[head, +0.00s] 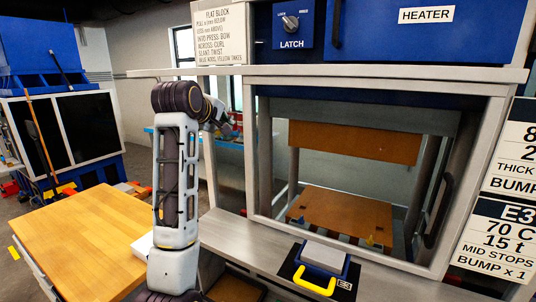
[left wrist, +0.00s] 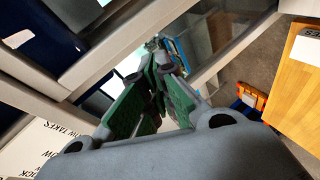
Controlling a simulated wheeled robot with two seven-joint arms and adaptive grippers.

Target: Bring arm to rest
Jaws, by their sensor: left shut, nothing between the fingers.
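My left arm (head: 176,180) rises from the bottom of the head view, left of the press frame, and bends over at the top. Its far end points away from me, so the fingers are hard to make out there. In the left wrist view my left gripper (left wrist: 156,48) shows two green-sided fingers closed together at their tips, with nothing held between them. It hangs in the air beside the pale frame posts, and I cannot tell how close it is to them. My right gripper is in neither view.
A press stands behind a clear framed door with a black handle (head: 438,210). A blue block with a yellow handle (head: 314,284) sits on the grey counter (head: 240,240). A wooden-topped table (head: 80,240) is at left, mostly bare. Blue cabinets (head: 60,130) stand further back.

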